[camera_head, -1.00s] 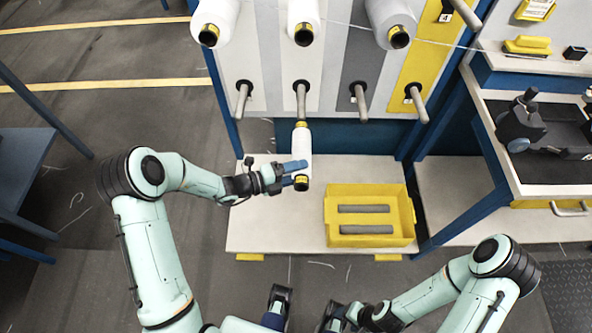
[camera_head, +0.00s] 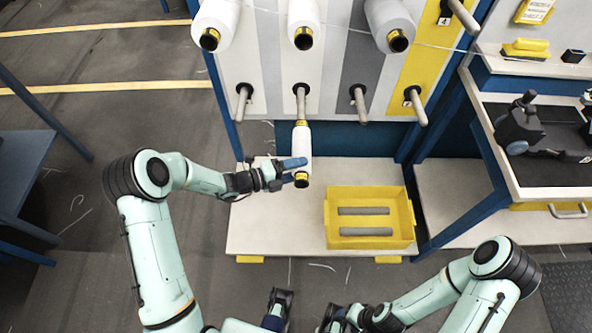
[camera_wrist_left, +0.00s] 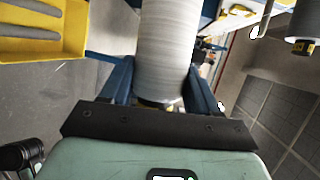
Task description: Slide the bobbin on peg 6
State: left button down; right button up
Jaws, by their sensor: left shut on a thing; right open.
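The bobbin (camera_head: 303,140), white yarn with yellow and black ends, is held by my left gripper (camera_head: 297,170). It also shows in the left wrist view (camera_wrist_left: 168,45) between the two blue fingers, which are shut on it. In the head view its upper end lies in line with the second peg (camera_head: 301,98) of the rack's lower row, right at the peg's tip. I cannot tell whether the tip is inside the bobbin. No number is readable at this peg. My right gripper (camera_head: 338,316) is low in the picture, open and away from the rack.
Empty pegs stand on both sides: one at left (camera_head: 243,98), a grey-panel peg (camera_head: 360,100) and a yellow-panel peg (camera_head: 416,104). Full bobbins (camera_head: 304,22) hang above. A yellow bin (camera_head: 337,236) with grey bars sits on the lower shelf (camera_head: 268,236).

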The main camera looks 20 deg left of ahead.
aim_at(296, 140)
pick_arm(q)
jog(key=shift+w, duration=0.1)
dwell(0.5)
jog(key=shift+p, duration=0.35)
jog(key=shift+w+a+f+p, duration=0.15)
jog(key=shift+w+a, duration=0.1)
jog(key=shift+w, duration=0.55)
jog(key=shift+w+a+r+p, duration=0.1)
jog(key=shift+w+a, duration=0.15)
jog(key=shift+w, duration=0.6)
jog(key=shift+w+a+f+p, duration=0.15)
jog(key=shift+w+a, duration=0.1)
jog(key=shift+w, duration=0.65)
jog(key=shift+w+a, duration=0.2)
jog(key=shift+w, duration=0.4)
jog(key=shift+w+a, duration=0.15)
jog(key=shift+w, duration=0.45)
jog(key=shift+w+a+f, duration=0.1)
jog(key=shift+w+a, duration=0.05)
jog(key=shift+w, duration=0.4)
jog(key=shift+w+a, duration=0.15)
jog(key=shift+w, duration=0.45)
